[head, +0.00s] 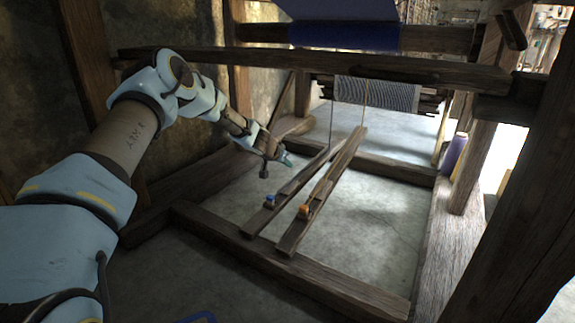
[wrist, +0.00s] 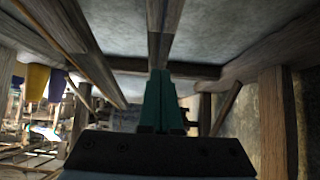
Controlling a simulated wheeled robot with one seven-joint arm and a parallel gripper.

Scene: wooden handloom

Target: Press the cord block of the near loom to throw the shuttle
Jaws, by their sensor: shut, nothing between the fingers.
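The near loom is a dark wooden frame with a long upper beam (head: 330,64) and a floor frame. Two long wooden treadles slope inside it: one with a blue fitting (head: 270,201), one with an orange fitting (head: 304,210). Thin cords (head: 364,105) hang toward them. I cannot pick out a cord block or a shuttle for certain. My arm reaches under the upper beam from the left. My gripper (head: 287,160) is left of the treadles' far part, above the floor. In the wrist view its teal fingers (wrist: 166,100) are together and empty, with a wooden bar beyond their tips.
A front floor beam (head: 290,268) and a right side beam (head: 440,245) edge the loom. A grey woven cloth (head: 375,95) hangs at the back. A purple spool (head: 454,155) stands at the right. Bare floor lies between the beams. A rough wall is at the left.

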